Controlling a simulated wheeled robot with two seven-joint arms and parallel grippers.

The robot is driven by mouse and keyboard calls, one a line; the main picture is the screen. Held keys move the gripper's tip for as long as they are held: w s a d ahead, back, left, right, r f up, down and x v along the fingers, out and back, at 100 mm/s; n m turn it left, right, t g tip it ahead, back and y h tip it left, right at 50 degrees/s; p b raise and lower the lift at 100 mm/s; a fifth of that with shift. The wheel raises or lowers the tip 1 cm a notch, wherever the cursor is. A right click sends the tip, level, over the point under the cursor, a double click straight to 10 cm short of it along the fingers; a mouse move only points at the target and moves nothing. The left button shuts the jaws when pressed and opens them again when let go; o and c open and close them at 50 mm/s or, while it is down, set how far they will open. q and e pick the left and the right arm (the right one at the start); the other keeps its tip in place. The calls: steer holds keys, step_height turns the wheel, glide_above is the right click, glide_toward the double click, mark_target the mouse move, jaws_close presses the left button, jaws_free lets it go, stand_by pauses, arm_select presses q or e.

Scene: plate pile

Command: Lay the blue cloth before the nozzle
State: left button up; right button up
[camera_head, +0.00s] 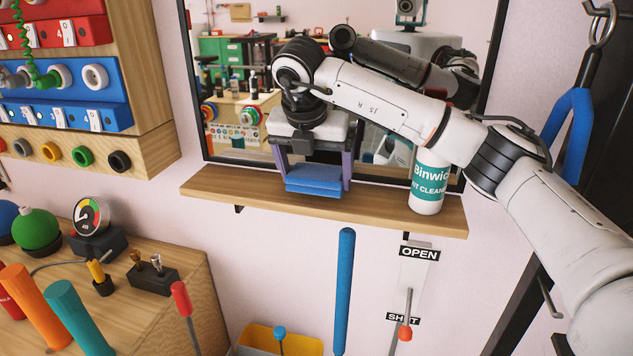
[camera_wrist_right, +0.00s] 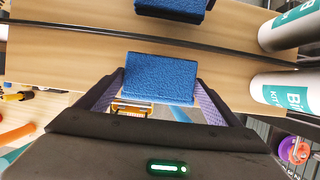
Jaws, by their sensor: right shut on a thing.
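The blue cloth (camera_head: 313,179) is a thick, folded-looking pad at the wooden shelf under the mirror. My right gripper (camera_head: 312,172) points down with its purple fingers on either side of the cloth, shut on it. In the right wrist view the cloth (camera_wrist_right: 160,78) lies between the fingertips, in front of the shelf board. I cannot tell whether it touches the shelf. A white and teal cleaner bottle (camera_head: 427,190) stands upright on the shelf to the right, apart from the cloth. My arm hides its top, and I see no nozzle clearly. My left gripper is not in view.
The mirror (camera_head: 240,120) behind the wooden shelf (camera_head: 235,193) reflects the room, my arm, the bottle and cloth. Bare shelf lies left of the cloth and between cloth and bottle. A blue handle (camera_head: 344,290) stands below the shelf, near an OPEN/SHUT lever (camera_head: 405,332).

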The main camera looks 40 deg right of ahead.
steer(key=shift+f, duration=0.9)
steer(key=shift+f, duration=0.1)
steer(key=shift+f, duration=0.15)
steer(key=o, duration=0.9)
steer(key=shift+r, duration=0.2)
